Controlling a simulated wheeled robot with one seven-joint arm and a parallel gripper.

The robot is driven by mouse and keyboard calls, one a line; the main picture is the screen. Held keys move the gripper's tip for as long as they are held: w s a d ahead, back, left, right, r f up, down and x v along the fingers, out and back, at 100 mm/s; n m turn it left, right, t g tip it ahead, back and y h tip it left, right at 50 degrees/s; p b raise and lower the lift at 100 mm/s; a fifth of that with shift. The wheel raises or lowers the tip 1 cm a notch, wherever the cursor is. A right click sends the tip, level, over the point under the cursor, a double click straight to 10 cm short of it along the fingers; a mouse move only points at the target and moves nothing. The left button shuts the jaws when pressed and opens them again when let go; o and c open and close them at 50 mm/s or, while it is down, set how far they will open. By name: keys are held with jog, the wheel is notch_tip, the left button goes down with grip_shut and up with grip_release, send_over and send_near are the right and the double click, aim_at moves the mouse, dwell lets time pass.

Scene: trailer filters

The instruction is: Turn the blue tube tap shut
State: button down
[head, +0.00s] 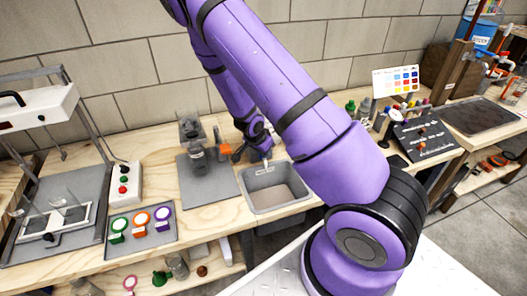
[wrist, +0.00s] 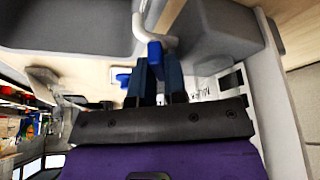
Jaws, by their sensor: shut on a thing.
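In the wrist view my gripper (wrist: 156,66) is shut on a bright blue piece, which looks like the blue tap handle (wrist: 155,52). The blue handle sits at the end of a pale bent tube (wrist: 139,24) beside a grey basin. A second small blue piece (wrist: 123,77) shows just left of the fingers; I cannot tell whether it belongs to the same tap. In the head view my gripper (head: 262,149) is at the back edge of the sink. The tap is too small and too covered there to make out its angle.
The grey sink (head: 247,198) is set in the wooden bench. Left of it are a grey board with a jar (head: 197,158), an orange item (head: 225,149) and a panel of coloured knobs (head: 140,222). A dark control panel (head: 425,140) stands to the right. A block wall is behind.

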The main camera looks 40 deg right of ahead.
dwell(0.7)
jog(key=c, duration=1.2)
grip_release()
jog(key=shift+o, duration=0.2)
jog(key=shift+n+t, duration=0.3)
jog(key=shift+n, duration=0.6)
jog(key=shift+s+d+n+t+y, duration=0.1)
jog(key=shift+n+t+y, duration=0.2)
jog(key=shift+n, duration=0.75)
jog(key=shift+n+t+y, duration=0.3)
jog(key=shift+n, duration=0.75)
jog(key=n+y, duration=0.1)
jog(key=n, duration=0.2)
jog(key=n+t+y, duration=0.1)
jog(key=n, duration=0.1)
jog(key=shift+n, duration=0.4)
jog(key=s+a+r, duration=0.2)
jog(key=a+r, duration=0.1)
jog(key=r, duration=0.6)
jog(key=s+a+r+n, duration=0.1)
jog(key=s+a+r, duration=0.2)
jog(key=r, duration=0.7)
jog(key=s+a+r+n+t+y, duration=0.1)
jog(key=s+a+r, duration=0.1)
jog(key=r, duration=0.8)
jog(key=shift+s+a, duration=0.3)
jog(key=shift+a, duration=0.35)
